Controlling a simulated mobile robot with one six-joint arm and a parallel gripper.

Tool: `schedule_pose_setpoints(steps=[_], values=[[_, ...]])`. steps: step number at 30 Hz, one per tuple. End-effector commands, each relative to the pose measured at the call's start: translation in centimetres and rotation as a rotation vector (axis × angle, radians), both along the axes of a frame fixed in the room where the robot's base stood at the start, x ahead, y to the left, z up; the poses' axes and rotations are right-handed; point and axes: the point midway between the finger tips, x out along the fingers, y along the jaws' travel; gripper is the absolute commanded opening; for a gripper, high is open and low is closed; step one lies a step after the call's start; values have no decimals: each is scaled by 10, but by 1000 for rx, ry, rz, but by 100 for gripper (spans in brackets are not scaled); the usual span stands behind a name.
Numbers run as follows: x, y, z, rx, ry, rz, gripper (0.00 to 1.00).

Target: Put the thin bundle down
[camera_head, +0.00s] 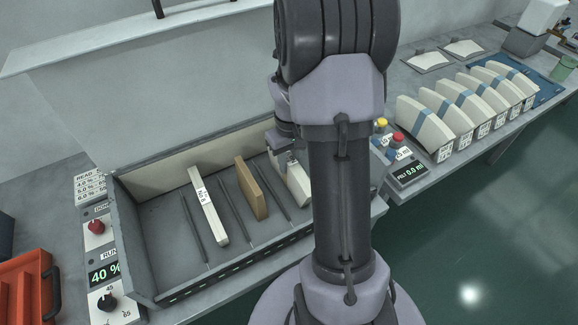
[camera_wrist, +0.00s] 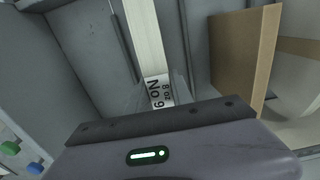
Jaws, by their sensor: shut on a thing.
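My gripper (camera_head: 285,158) is inside the right part of the grey tray (camera_head: 140,248), just left of my arm. It is shut on the thin bundle (camera_head: 297,186), a pale upright slab. In the wrist view the thin bundle (camera_wrist: 146,42) runs up from the jaws, with a printed label that seems to read No 9. The bundle stands between thin divider rods, low in the tray. I cannot tell whether its underside touches the floor. The jaws hide part of it, and my arm hides the tray's right end.
A brown board (camera_head: 250,188) stands left of the held bundle, and a white labelled bundle (camera_head: 207,206) further left. Control panels flank the tray, the left one showing 40 % (camera_head: 104,273). Several curved white blocks (camera_head: 440,130) stand in a row at right. An orange crate (camera_head: 28,290) is at left.

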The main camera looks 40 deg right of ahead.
Motion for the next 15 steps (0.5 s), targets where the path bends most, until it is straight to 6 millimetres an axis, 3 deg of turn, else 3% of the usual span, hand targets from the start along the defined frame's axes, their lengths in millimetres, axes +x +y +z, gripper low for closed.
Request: schedule_pose_setpoints(steps=[9,10,13,15], values=[[1,-1,-2,-1,-2,1,0],[0,0,-2,-1,-2,1,31],[0,0,-1,-1,-2,1,49],[0,0,-1,-1,-2,1,49]])
